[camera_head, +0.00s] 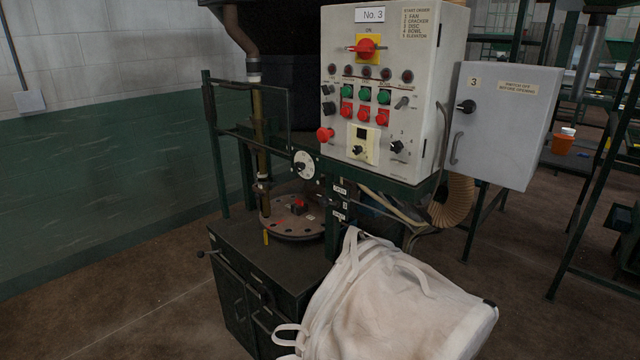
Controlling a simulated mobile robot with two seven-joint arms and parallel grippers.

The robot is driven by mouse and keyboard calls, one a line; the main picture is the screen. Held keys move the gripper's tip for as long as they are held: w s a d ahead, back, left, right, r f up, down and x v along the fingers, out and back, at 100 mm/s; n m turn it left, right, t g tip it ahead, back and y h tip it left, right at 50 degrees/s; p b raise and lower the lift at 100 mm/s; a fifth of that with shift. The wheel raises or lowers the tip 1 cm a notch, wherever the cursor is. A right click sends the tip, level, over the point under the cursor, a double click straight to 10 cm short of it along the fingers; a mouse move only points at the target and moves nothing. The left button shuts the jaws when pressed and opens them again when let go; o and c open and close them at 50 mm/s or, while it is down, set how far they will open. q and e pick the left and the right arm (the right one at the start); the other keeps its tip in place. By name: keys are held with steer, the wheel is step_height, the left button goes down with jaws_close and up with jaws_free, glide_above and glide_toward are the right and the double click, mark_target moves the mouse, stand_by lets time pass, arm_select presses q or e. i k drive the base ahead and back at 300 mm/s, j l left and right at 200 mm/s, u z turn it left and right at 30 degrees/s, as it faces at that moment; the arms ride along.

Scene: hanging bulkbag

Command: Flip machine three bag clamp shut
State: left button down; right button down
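Machine three has a grey control box (380,90) with a "No. 3" sign (373,15). Below the box, small labels on the dark frame appear to read open (340,189) and, lower down, shut (338,215). A small dark part between these labels may be the clamp lever; its position is too small to tell. A large white bulk bag (395,305) hangs at the front of the machine, with loops at its top and left. The bag hides what lies behind it, and the clamp itself cannot be made out. Neither of my grippers is in view.
A dark green cabinet (232,290) with a round flanged plate (293,217) stands left of the bag. A grey door (505,125) sticks out right of the control box. A ribbed hose (453,200) hangs below it. Brown floor (130,290) is open at left.

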mark_target(323, 201)
steer(key=i+j+z, duration=0.1)
steer(key=j, duration=0.2)
steer(key=i+j, duration=0.25)
steer(key=i+j+z, duration=0.15)
steer(key=j, duration=0.2)
steer(key=i+j, duration=0.15)
steer(key=j, duration=0.2)
steer(key=i+j+z, duration=0.15)
steer(key=j, duration=0.15)
